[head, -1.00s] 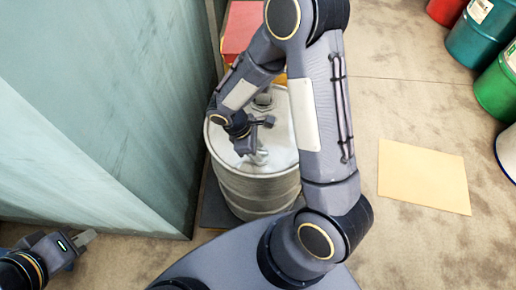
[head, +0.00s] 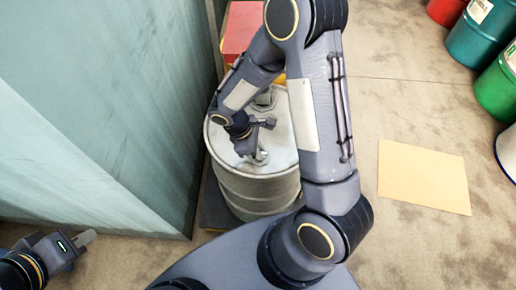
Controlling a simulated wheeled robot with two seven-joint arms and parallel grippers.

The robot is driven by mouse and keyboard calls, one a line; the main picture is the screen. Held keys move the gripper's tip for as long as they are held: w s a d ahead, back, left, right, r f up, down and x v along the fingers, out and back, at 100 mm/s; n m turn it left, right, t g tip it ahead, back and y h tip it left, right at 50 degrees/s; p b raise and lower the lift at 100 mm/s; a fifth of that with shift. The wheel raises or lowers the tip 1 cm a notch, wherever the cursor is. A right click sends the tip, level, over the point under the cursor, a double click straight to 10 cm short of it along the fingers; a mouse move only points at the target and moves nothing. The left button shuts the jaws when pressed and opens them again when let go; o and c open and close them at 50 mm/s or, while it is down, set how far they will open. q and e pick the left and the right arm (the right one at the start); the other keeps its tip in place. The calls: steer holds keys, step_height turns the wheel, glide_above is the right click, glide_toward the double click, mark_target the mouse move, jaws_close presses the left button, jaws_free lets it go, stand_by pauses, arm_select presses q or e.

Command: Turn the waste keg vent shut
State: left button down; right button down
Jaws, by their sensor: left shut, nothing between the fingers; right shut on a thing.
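The waste keg (head: 258,190) is a pale metal drum standing upright in the middle of the head view, partly covered by my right arm. My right gripper (head: 262,156) is over the keg's top, shut on a small fitting near the front of the lid, which I take to be the vent. The fingers and wrist hide most of the vent, so its angle cannot be told. A grey fitting (head: 265,98) stands further back on the lid. My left gripper (head: 88,237) is shut and empty at the lower left, well away from the keg.
A teal wall or cabinet side (head: 100,110) stands close to the keg's left. A red box (head: 241,30) is behind the keg. A tan flat sheet (head: 424,176) lies on the floor to the right. Several coloured drums, including a teal one (head: 480,40), stand at the far right.

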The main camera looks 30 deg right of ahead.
steer(key=m+g+y+b, duration=0.1)
steer(key=m, duration=0.3)
steer(key=shift+w+d, duration=0.1)
steer(key=m+y, duration=0.1)
steer(key=m, duration=0.1)
steer(key=m+g, duration=0.1)
steer(key=m, duration=0.2)
steer(key=shift+d+y, duration=0.1)
steer(key=shift+y, duration=0.3)
steer(key=m, duration=0.2)
steer(key=m+y, duration=0.1)
steer(key=m, duration=0.1)
steer(key=shift+d+y, duration=0.15)
steer(key=shift+y, duration=0.15)
steer(key=shift+m+t+y, duration=0.3)
steer(key=shift+m+y, duration=0.4)
steer(key=shift+m, duration=1.5)
steer(key=shift+d, duration=0.1)
steer(key=c, duration=1.4)
jaws_free()
